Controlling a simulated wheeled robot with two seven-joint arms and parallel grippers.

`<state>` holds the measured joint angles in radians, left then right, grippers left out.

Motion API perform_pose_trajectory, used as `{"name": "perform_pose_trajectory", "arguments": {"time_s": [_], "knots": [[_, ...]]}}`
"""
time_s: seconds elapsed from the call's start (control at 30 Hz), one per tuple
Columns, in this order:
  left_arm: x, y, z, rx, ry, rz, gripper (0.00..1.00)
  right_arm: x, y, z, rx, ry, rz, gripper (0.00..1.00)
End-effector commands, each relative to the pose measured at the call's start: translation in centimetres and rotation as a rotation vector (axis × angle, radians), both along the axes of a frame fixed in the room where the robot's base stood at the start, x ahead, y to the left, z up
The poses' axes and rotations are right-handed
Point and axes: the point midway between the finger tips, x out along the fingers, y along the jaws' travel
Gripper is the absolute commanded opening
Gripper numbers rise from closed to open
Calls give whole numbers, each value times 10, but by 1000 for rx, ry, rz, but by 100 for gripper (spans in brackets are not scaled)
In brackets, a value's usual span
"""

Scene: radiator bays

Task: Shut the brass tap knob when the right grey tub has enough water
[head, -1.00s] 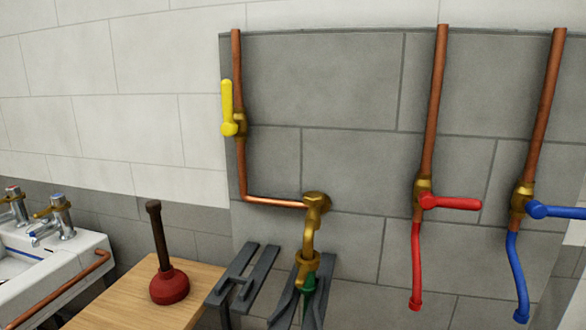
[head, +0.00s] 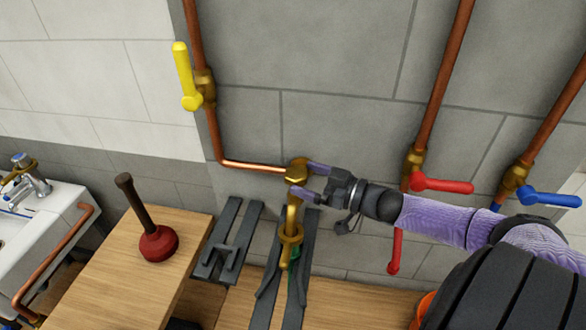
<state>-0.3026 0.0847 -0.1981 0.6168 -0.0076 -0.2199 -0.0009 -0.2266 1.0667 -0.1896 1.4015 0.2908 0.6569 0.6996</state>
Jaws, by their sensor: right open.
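The brass tap (head: 291,212) is fixed to the grey wall at the end of a copper pipe, with a rounded brass head (head: 297,171) at its top and a brass collar low on its spout. My right gripper (head: 302,180) has come in from the right; its open purple fingers are at the brass head, one by its upper right and one at its lower side. I cannot tell whether they touch it. Dark grey slatted pieces stand below the tap, with something green under the spout. No grey tub or water can be made out. My left gripper is not in view.
A yellow lever (head: 187,79) is on the pipe at left. A red lever (head: 441,184) and a blue lever (head: 549,197) are at right, close to my right arm. A plunger (head: 157,243) stands on a wooden top (head: 110,285); a white sink (head: 52,222) is at far left.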

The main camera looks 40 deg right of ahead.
Motion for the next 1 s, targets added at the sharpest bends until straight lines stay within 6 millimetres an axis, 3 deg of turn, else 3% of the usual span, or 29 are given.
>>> {"name": "perform_pose_trajectory", "arguments": {"time_s": [0.2,0.53,0.9,0.97,1.0], "knots": [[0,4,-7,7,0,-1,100,25,10,-1,-2,-1,-1,100],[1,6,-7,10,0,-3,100,29,12,0,-2,0,-2,100],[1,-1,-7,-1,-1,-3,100,28,12,0,-3,1,-2,22],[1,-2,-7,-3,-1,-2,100,28,12,0,-3,1,-2,11],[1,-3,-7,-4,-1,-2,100,28,12,0,-3,1,-2,11]]}}
